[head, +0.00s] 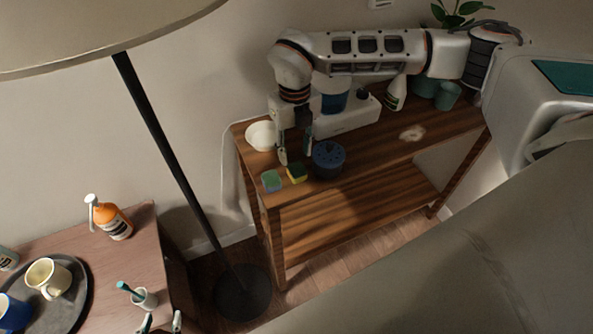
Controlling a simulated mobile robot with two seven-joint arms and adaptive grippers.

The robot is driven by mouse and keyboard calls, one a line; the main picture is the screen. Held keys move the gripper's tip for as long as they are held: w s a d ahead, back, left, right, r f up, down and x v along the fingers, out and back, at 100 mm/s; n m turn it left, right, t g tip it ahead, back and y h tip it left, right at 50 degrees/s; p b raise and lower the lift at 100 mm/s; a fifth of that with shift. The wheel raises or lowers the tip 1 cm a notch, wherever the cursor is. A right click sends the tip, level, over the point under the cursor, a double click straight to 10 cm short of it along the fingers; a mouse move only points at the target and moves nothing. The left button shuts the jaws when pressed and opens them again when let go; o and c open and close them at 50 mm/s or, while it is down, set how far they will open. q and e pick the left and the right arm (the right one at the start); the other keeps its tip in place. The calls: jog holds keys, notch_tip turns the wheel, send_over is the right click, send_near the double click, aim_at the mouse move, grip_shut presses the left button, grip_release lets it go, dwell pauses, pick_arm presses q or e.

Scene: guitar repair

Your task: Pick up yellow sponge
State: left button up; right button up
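The yellow sponge (297,175), with a dark green side, lies near the front left edge of the wooden shelf unit's top (385,145). My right gripper (295,156) reaches in from the right and points down. Its two fingers are apart with nothing between them, just behind or above the sponge in the picture; I cannot tell the exact height. My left gripper (162,322) shows only its two separated fingertips at the bottom edge, by the low table at the left, with nothing seen between them.
A green-blue sponge (271,182) lies left of the yellow one, and a dark blue lidded pot (328,161) stands close on its right. A white bowl (261,136) is behind. A lamp pole (165,145) stands between the shelf unit and the low table (120,252).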

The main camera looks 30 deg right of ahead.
aim_at(295, 165)
notch_tip(295, 165, down, 5)
jog(key=shift+w+f, duration=0.1)
jog(key=c, duration=0.4)
jog(key=shift+c, duration=0.2)
notch_tip(295, 165, up, 20)
dwell(0.7)
jog(key=c, duration=0.4)
